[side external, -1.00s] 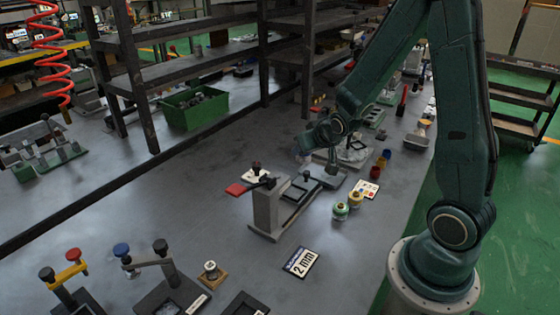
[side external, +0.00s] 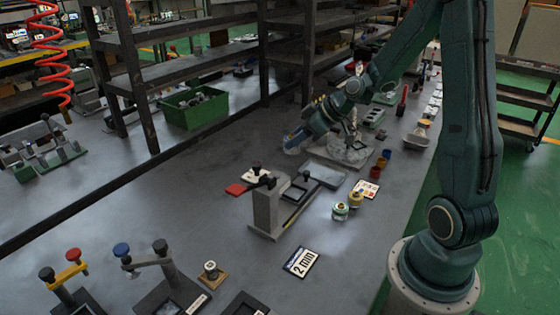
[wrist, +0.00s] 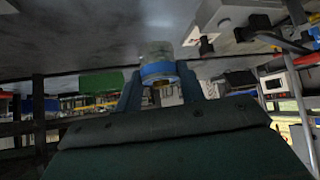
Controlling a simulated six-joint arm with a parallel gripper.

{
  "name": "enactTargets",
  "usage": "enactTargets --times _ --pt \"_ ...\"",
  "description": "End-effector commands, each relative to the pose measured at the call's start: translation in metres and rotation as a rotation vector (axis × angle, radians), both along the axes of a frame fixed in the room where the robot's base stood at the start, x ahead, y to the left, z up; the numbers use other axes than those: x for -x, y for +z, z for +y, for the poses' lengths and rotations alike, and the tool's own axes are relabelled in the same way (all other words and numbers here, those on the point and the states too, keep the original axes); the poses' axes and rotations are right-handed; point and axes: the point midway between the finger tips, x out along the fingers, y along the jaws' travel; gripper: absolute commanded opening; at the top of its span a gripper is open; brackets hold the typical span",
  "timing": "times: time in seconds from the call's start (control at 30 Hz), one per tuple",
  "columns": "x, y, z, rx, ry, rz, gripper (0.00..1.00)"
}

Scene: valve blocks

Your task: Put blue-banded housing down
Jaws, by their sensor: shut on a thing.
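The blue-banded housing (wrist: 157,68) is in my gripper, with a blue ring and a pale grey, cloudy body beyond it. My gripper (wrist: 160,82) is shut on it, one blue-grey finger on each side of the band. In the side view my gripper (side external: 301,139) is tilted to the left, above the far middle of the bench. A pale end of the housing (side external: 292,145) shows at its tip there; the band is hard to make out. I cannot tell whether the housing touches the bench.
A grey casting (side external: 345,155) stands right of my gripper, with a shallow grey tray (side external: 326,175) in front. A clamp stand with a red handle (side external: 264,212) is nearer. Small banded parts (side external: 340,211) stand right of it. A green bin (side external: 193,110) and shelf posts are left.

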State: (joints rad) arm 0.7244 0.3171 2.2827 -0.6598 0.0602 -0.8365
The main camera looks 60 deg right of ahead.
Motion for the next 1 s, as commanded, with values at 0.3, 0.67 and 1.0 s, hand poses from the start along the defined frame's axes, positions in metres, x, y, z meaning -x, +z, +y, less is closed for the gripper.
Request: enactTargets --times 0.3,0.67,1.0 --pt "0.000 0.026 0.000 0.003 0.308 -0.003 0.08" --pt "0.008 0.055 0.000 0.004 0.598 -0.001 0.08" --pt "0.012 0.062 0.001 0.001 0.665 0.001 0.08"
